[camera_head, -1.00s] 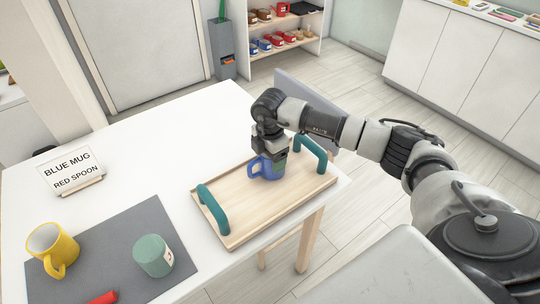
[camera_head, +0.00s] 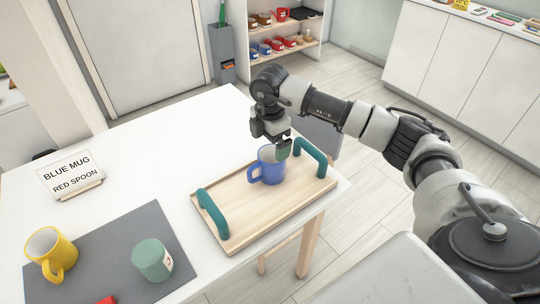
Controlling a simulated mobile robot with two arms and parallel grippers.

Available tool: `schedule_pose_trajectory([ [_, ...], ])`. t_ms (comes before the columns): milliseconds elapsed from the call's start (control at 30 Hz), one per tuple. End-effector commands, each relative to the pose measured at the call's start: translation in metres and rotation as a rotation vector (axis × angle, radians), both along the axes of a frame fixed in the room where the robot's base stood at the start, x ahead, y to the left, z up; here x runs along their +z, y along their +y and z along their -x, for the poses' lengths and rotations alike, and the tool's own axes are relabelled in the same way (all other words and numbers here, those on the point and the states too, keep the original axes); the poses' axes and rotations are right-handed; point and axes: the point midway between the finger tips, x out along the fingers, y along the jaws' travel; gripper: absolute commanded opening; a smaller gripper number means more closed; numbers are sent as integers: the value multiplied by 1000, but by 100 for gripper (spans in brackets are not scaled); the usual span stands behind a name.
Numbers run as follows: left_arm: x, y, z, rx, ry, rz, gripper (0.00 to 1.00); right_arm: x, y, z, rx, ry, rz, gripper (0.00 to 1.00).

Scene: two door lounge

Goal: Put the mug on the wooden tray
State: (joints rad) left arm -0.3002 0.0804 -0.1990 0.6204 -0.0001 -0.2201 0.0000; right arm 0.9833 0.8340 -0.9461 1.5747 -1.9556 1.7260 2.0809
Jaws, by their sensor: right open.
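A blue mug (camera_head: 267,167) stands upright on the wooden tray (camera_head: 255,212), near the tray's far side and between its two teal handles. Its handle points left. The tray lies on the white table's right part. My right gripper (camera_head: 284,147) is open, just above and to the right of the mug's rim. One finger overlaps the rim in the picture, so I cannot tell whether it touches. A sign (camera_head: 71,174) on the table reads "BLUE MUG" and "RED SPOON". My left gripper is not in view.
A grey mat (camera_head: 110,240) at the front left holds a yellow mug (camera_head: 50,254), a green cup (camera_head: 152,259) and part of a red object (camera_head: 107,299). The table's back middle is clear. A shelf (camera_head: 285,50) with mugs stands behind.

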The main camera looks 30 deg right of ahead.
Motion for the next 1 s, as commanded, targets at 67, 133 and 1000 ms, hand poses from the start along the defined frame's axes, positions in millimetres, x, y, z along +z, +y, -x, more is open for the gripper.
schedule_pose_trajectory([
  [67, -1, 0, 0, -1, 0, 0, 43, 17, 0, -1, 0, -4, 1, 99],
  [133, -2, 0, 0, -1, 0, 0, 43, 28, 0, 0, 1, -3, 1, 99],
  [1000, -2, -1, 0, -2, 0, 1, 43, 44, 11, 0, 37, -8, -42, 99],
])
